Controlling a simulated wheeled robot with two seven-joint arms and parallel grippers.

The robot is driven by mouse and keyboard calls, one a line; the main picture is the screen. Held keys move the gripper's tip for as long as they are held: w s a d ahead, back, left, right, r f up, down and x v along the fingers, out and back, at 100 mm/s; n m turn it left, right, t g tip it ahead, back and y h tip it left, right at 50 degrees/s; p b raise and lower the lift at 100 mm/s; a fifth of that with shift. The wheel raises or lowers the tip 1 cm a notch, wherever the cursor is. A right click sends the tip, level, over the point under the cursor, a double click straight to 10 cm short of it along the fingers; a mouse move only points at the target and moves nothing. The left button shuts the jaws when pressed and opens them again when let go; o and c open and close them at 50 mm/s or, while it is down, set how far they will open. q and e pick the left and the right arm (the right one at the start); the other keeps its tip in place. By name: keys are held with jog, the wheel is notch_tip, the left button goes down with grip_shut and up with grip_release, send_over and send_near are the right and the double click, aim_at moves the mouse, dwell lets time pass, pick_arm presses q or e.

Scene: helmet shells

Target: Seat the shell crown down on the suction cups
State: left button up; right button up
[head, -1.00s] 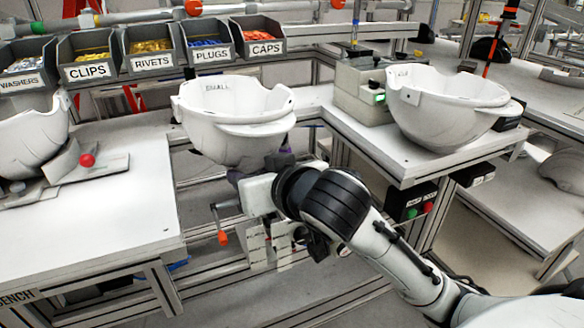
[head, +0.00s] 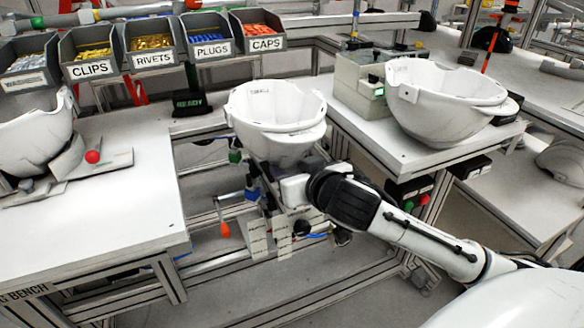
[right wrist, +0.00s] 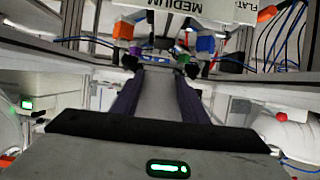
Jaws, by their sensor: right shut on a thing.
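A white helmet shell (head: 280,137) is in the middle of the head view, open side up and crown down, with small dark lettering inside. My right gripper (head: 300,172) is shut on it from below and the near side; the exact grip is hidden. In the right wrist view, the long purple-dark fingers (right wrist: 158,70) point at a fixture with orange, blue (right wrist: 205,43), green and purple blocks. Black tips beside these blocks may be the suction cups. The fixture also shows under the shell, by a blue block (head: 252,194). I cannot tell whether the crown touches it. My left gripper is out of view.
A second shell (head: 440,112) stands on the right table beside a machine with a green light (head: 378,91). A third shell (head: 38,135) and a red ball (head: 92,156) are on the left bench. Labelled bins (head: 205,50) stand behind. An orange-tipped handle (head: 225,230) hangs below the fixture.

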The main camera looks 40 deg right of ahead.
jog(key=x, duration=0.3)
jog(key=shift+w, duration=0.3)
jog(key=shift+w+d+f+b, duration=0.25)
jog(key=shift+w+f+b, duration=0.55)
jog(key=shift+f, duration=0.45)
jog(key=shift+w+f+b, duration=0.1)
jog(key=shift+f+b, duration=0.2)
jog(key=shift+f, duration=0.9)
jog(key=o, duration=1.5)
jog(key=shift+f, duration=0.15)
jog(key=v, duration=1)
jog(key=shift+r, duration=0.2)
